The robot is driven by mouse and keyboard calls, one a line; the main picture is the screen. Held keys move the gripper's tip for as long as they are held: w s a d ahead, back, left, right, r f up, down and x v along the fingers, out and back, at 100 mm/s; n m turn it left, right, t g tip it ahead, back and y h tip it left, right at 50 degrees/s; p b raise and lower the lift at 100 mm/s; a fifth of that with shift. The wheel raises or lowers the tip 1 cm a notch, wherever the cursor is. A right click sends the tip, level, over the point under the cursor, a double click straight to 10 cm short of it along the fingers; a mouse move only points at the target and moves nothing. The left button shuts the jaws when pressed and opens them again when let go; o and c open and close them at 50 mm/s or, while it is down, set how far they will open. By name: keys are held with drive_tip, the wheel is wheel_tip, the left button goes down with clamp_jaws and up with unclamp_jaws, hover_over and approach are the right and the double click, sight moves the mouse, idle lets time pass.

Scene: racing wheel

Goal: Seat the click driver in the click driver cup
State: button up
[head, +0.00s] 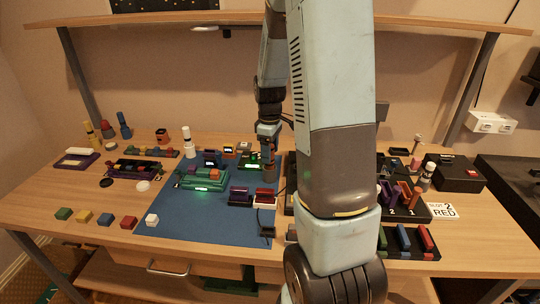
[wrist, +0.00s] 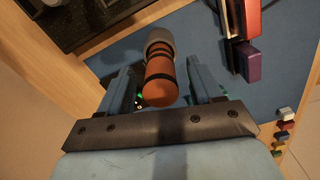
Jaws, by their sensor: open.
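An orange handle with dark bands, which looks like the click driver (wrist: 161,90), points up toward the camera in the wrist view. Its far end meets a grey round piece (wrist: 160,36) that looks like the cup; I cannot tell how deep it sits. My gripper (wrist: 161,74) is open, one finger on each side of the handle, with a visible gap to each. In the head view my gripper (head: 268,135) points down over the right edge of the blue mat, above a small upright brownish-grey piece (head: 270,173). The driver's tip is hidden.
A dark tray (wrist: 85,15) lies close by in the wrist view. My arm hides part of the table's right side.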

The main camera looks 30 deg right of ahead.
wheel_tip(320, 180, up, 11)
drive_tip(key=shift+f, duration=0.2)
drive_tip(key=shift+r, duration=0.55)
drive_tip(key=s+a+r+m+t, duration=0.2)
drive_tip(key=s+a+r, duration=0.1)
drive_tip(key=s, duration=0.4)
drive_tip(key=s+a+r+m+t, duration=0.2)
drive_tip(key=s+a+r+m, duration=0.1)
drive_tip(key=s, duration=0.5)
drive_tip(key=s+a+r+m+t, duration=0.1)
drive_tip(key=s+a+r+m, duration=0.2)
drive_tip(key=s+a+r, duration=0.2)
drive_tip(key=shift+s+a+t, duration=0.4)
drive_tip(key=shift+s+a, duration=0.6)
drive_tip(key=shift+s, duration=0.2)
